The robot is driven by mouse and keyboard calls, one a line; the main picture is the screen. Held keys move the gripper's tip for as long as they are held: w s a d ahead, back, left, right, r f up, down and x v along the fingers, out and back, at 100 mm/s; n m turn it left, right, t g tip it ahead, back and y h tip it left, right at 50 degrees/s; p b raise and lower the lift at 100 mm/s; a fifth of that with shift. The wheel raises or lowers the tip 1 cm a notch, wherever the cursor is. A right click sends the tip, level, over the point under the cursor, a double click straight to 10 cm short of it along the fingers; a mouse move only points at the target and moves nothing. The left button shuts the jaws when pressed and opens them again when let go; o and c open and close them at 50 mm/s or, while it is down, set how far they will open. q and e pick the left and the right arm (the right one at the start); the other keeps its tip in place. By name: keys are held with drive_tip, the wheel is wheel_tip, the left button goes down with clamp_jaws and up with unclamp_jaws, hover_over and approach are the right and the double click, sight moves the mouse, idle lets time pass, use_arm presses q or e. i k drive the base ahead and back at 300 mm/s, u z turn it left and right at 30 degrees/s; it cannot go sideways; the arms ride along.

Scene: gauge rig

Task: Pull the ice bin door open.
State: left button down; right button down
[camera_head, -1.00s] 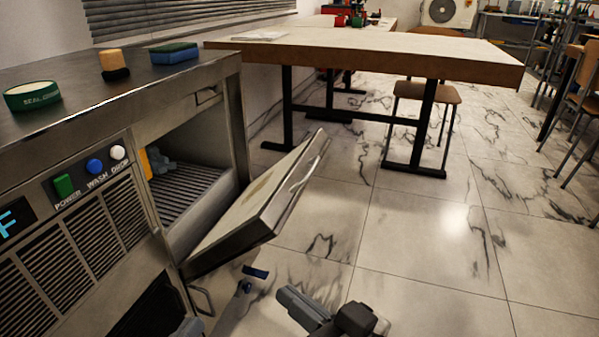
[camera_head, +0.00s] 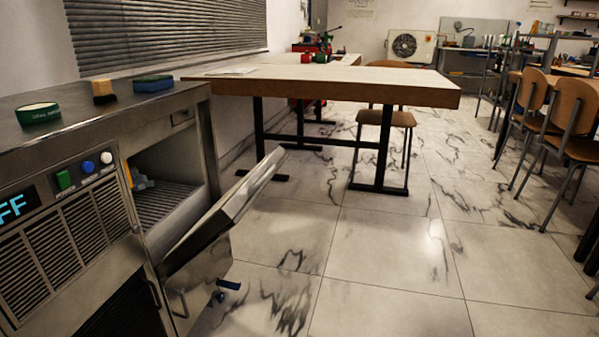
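The ice bin door (camera_head: 226,205) is the slanted metal panel on the front of the steel machine (camera_head: 75,212) at the left. It is tilted outward, away from the opening, with its upper edge leaning out to the right. The bin opening (camera_head: 165,195) shows behind it, with a dark slatted floor. Something yellow and grey-blue (camera_head: 140,180) lies inside at the left; its shape is partly hidden. The door's outer handle cannot be made out clearly from here. Neither of my grippers shows in the head view.
A blue lever-like part (camera_head: 229,285) sticks out low beside the machine. A wooden table (camera_head: 340,86) stands behind. The tiled floor (camera_head: 385,250) at centre is clear.

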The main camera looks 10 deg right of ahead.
sight(225, 215)
drive_tip(key=z, duration=0.9)
drive_tip(key=i, duration=1)
drive_tip(key=u, duration=1.35)
